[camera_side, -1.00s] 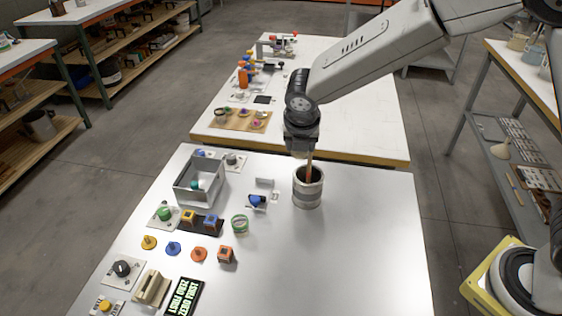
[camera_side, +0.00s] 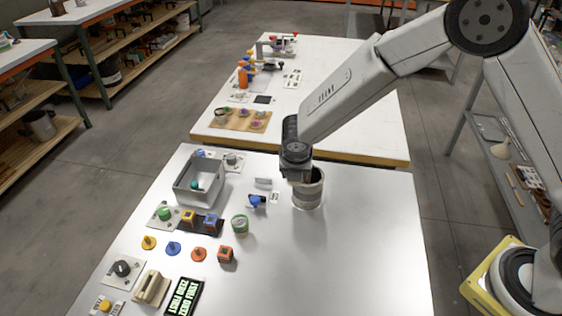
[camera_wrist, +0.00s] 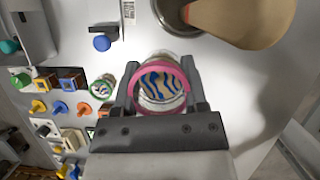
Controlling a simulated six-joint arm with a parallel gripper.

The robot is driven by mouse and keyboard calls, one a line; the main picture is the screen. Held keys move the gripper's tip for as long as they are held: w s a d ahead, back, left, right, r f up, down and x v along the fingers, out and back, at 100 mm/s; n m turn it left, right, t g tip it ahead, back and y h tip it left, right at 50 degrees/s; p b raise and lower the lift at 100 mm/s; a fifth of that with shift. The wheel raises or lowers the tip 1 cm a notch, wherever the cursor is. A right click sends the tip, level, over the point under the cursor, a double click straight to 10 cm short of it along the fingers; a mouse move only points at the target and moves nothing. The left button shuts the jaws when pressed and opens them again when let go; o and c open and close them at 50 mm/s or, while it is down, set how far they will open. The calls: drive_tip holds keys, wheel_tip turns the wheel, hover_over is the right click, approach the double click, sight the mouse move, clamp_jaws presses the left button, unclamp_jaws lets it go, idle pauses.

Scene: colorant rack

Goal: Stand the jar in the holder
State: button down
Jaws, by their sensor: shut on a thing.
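My gripper (camera_wrist: 165,85) is shut on a clear jar (camera_wrist: 160,82) with a pink rim and a blue-and-tan wavy top, seen from above in the wrist view. In the side view my gripper (camera_side: 298,178) is low at the left edge of the grey canister, and the jar is hidden there. A similar jar with a green rim (camera_side: 240,224) stands on the table to the left; it also shows in the wrist view (camera_wrist: 102,87). I cannot tell which fixture is the holder.
The grey canister (camera_side: 309,194) stands close by; a tan object (camera_wrist: 240,18) sticks up from it in the wrist view. A grey bin (camera_side: 178,197), blocks, knobs (camera_side: 173,248) and a lettered sign (camera_side: 184,297) fill the left. The table's right side is clear.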

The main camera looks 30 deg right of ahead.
drive_tip(key=w+a+f, duration=0.2)
drive_tip(key=w+f, duration=0.2)
drive_tip(key=w, duration=0.4)
approach(262, 187)
drive_tip(key=shift+w+d+f, duration=0.2)
drive_tip(key=shift+d+f, duration=0.2)
drive_tip(key=shift+d, duration=0.05)
drive_tip(key=shift+w+d+f, duration=0.25)
drive_tip(key=shift+d+f, duration=0.2)
drive_tip(key=shift+d, duration=0.05)
drive_tip(key=shift+w+a+f, duration=0.1)
drive_tip(key=shift+w+f, duration=0.3)
drive_tip(key=shift+w+f, duration=0.1)
drive_tip(key=shift+f, duration=1.7)
drive_tip(key=shift+f, duration=0.1)
drive_tip(key=shift+c, duration=0.6)
unclamp_jaws()
